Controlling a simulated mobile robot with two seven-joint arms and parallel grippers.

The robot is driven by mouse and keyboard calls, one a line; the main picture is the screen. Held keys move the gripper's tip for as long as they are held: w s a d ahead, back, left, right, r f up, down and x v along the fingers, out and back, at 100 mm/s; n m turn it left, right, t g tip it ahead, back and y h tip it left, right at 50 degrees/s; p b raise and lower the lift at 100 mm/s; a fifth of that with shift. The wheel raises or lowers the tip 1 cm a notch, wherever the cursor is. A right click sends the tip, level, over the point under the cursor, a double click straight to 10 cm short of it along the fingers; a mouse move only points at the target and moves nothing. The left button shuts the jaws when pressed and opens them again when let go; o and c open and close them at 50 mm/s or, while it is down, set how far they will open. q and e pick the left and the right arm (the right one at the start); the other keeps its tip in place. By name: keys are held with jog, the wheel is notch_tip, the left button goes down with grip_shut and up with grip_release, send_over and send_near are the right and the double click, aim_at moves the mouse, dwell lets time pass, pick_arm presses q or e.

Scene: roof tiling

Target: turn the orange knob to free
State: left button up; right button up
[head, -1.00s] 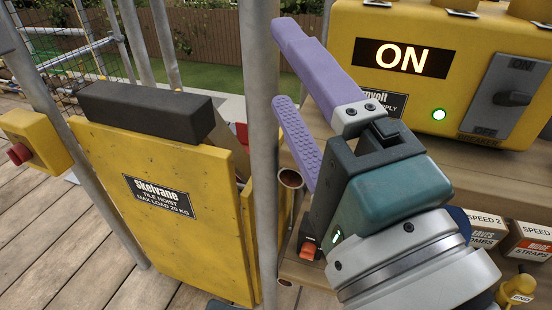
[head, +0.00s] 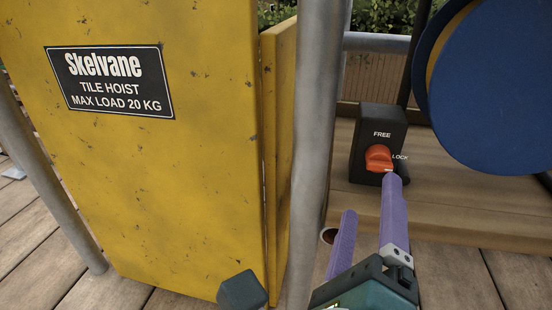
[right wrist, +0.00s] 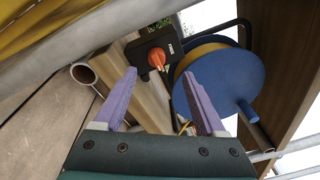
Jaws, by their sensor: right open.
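The orange knob (head: 379,158) sits on the front of a black switch box (head: 366,130) marked FREE at the top and LOCK at the right. A pale mark on the knob's lower right edge is on the LOCK side. My right gripper (head: 370,197) is open and empty, its purple fingers reaching up from below, one tip just under the knob in the head view. In the right wrist view the knob (right wrist: 157,61) lies ahead, between and beyond the fingertips (right wrist: 159,74). Contact cannot be told.
A blue reel (head: 490,85) stands right of the box, also close beside it in the right wrist view (right wrist: 225,85). A grey scaffold pole (head: 317,130) and the yellow hoist panel (head: 140,190) stand to the left. The box rests on a wooden plank (head: 450,205).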

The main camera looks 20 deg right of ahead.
aim_at(378, 169)
jog(key=b+x, duration=0.1)
jog(key=x, duration=0.2)
jog(key=f+b+x, duration=0.1)
jog(key=x, duration=0.2)
jog(key=b+x, duration=0.1)
jog(key=x, duration=0.2)
jog(key=shift+s+d+f+b, duration=0.15)
jog(key=shift+s+d+b, duration=0.1)
jog(key=shift+b, duration=0.05)
jog(key=shift+w+d, duration=0.3)
jog(key=shift+w, duration=0.1)
pick_arm(q)
notch_tip(378, 169, down, 5)
jog(key=shift+r, duration=0.15)
pick_arm(e)
grip_shut()
